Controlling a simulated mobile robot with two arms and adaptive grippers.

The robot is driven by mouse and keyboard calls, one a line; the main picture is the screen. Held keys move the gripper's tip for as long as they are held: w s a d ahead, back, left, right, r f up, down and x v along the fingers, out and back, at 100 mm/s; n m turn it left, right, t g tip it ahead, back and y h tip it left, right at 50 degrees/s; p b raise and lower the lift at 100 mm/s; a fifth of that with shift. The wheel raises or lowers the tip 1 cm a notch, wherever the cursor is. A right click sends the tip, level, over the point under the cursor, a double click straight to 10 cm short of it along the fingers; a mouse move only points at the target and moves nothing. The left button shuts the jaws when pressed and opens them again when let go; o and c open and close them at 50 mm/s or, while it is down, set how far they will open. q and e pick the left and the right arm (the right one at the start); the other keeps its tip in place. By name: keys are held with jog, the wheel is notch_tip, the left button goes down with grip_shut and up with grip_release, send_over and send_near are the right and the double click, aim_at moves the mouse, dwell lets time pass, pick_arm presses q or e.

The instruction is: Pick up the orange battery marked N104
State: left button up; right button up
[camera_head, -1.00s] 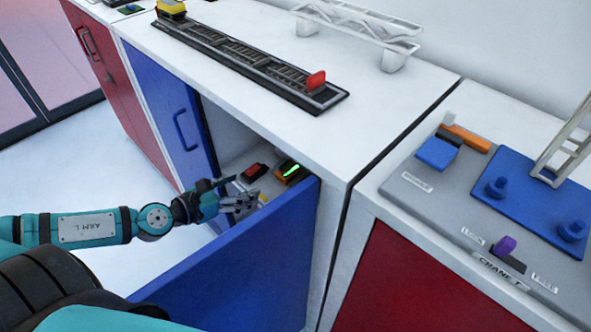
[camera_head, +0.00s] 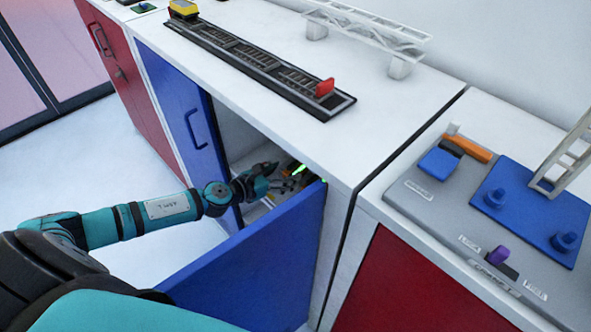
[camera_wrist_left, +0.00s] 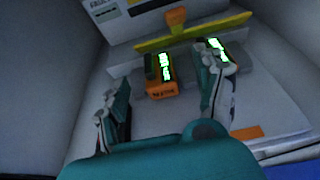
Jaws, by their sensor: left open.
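An orange battery (camera_wrist_left: 160,90) with a dark top and a lit green display lies in the cabinet, between the fingers of my left gripper (camera_wrist_left: 160,88) in the left wrist view. Its end label is too blurred to read. My left gripper is open and appears not to touch it. A second dark item with a green display (camera_wrist_left: 217,46) is partly hidden behind the right finger. In the head view my left gripper (camera_head: 281,178) reaches into the open blue cabinet and hides most of its contents; a green glow (camera_head: 300,169) shows beyond it. My right gripper is not in view.
A yellow bar (camera_wrist_left: 190,35) runs behind the batteries, with an orange piece (camera_wrist_left: 176,17) at it. Another orange patch (camera_wrist_left: 247,132) lies at lower right. The open blue door (camera_head: 260,270) stands close under my arm. The white countertop (camera_head: 400,110) overhangs the cabinet.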

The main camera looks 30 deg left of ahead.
aim_at(293, 171)
pick_arm(q)
jog(key=x, duration=0.4)
jog(key=shift+w+a, duration=0.1)
jog(key=shift+w, duration=0.35)
jog(key=shift+w+f, duration=0.15)
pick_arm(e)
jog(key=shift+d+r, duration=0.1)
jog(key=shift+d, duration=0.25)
pick_arm(q)
jog(key=shift+c, duration=0.4)
jog(key=c, duration=1.3)
